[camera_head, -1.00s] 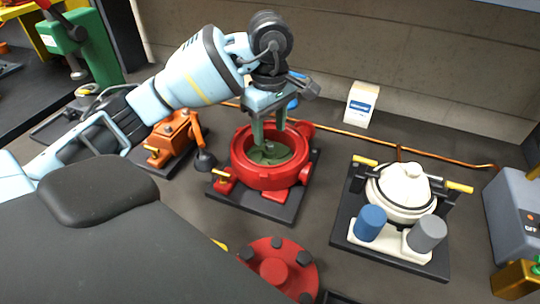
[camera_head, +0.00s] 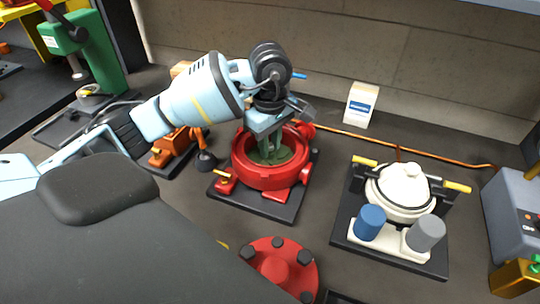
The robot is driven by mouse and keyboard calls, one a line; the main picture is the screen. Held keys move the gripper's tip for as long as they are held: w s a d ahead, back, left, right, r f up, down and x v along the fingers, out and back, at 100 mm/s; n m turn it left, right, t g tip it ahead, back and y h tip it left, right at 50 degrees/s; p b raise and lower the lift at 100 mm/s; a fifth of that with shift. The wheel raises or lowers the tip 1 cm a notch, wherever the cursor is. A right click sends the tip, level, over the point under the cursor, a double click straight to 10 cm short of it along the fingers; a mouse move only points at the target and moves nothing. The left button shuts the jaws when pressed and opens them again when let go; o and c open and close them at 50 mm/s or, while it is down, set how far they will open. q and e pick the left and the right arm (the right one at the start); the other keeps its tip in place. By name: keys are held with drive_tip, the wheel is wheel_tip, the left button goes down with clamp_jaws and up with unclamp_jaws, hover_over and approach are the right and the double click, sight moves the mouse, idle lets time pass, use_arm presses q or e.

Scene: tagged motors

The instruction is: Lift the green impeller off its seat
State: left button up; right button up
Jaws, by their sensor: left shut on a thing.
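The green impeller (camera_head: 284,155) sits inside the round red housing (camera_head: 262,177), which stands on a black base plate. My left gripper (camera_head: 270,153) reaches down from above into the open top of the housing. Its fingers are shut on the middle of the impeller. The fingertips and the hub are partly hidden by the gripper itself. I cannot tell whether the impeller is clear of its seat. My right gripper is not in view.
A red flanged cover (camera_head: 277,268) lies in front of the housing. A white domed unit (camera_head: 401,187) with blue and grey cylinders stands to the right. An orange motor (camera_head: 172,143) stands to the left. A small white box (camera_head: 361,105) stands behind, near the wall.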

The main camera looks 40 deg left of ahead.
use_arm(q)
clamp_jaws()
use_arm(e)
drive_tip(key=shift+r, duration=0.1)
use_arm(q)
drive_tip(key=shift+r, duration=0.1)
wheel_tip(320, 180, up, 10)
drive_tip(key=shift+p, duration=0.4)
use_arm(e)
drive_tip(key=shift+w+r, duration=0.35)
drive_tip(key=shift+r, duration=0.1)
